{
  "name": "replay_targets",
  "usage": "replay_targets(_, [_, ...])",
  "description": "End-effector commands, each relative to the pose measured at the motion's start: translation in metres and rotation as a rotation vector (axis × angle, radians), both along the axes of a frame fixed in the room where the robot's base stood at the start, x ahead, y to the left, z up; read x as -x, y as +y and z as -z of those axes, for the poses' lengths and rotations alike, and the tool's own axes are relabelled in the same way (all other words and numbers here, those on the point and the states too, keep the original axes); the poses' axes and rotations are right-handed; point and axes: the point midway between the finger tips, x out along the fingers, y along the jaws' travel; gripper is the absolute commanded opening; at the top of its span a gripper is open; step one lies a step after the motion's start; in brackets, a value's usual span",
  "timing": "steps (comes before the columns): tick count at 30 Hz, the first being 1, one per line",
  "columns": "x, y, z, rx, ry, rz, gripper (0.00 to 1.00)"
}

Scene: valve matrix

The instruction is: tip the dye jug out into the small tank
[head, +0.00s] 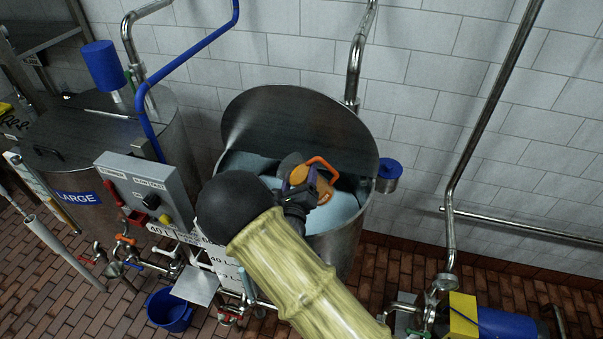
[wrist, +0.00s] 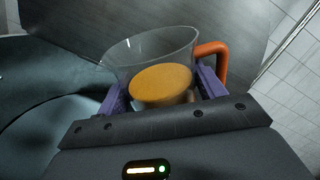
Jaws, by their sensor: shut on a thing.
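My gripper (head: 297,201) is shut on the dye jug (head: 322,190) and holds it over the mouth of the open tank (head: 330,254). In the wrist view, the jug (wrist: 150,55) is clear, with an orange handle on its right and orange dye (wrist: 162,84) inside. The purple fingers of my gripper (wrist: 163,92) stand on either side of it. I cannot tell exactly how far the jug is tilted. Pale blue liquid (head: 338,211) shows in the tank below. The tank's name label is not readable; my arm hides part of its front.
The open tank's raised lid (head: 300,125) stands behind the jug. A closed tank labelled LARGE (head: 77,198) is at the left, beside a grey control box (head: 145,188). A blue bucket (head: 169,310) stands on the brick floor. A blue and yellow pump (head: 490,320) is at the lower right.

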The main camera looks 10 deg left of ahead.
Motion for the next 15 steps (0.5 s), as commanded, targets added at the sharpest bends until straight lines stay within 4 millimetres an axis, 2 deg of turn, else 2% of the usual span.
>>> replay_targets(6, [-0.0003,-0.0013,0.0003,0.305,-0.076,-0.001,0.29])
replay_targets(15, [0.0002,0.0013,-0.0068,0.431,-0.106,0.000,0.29])
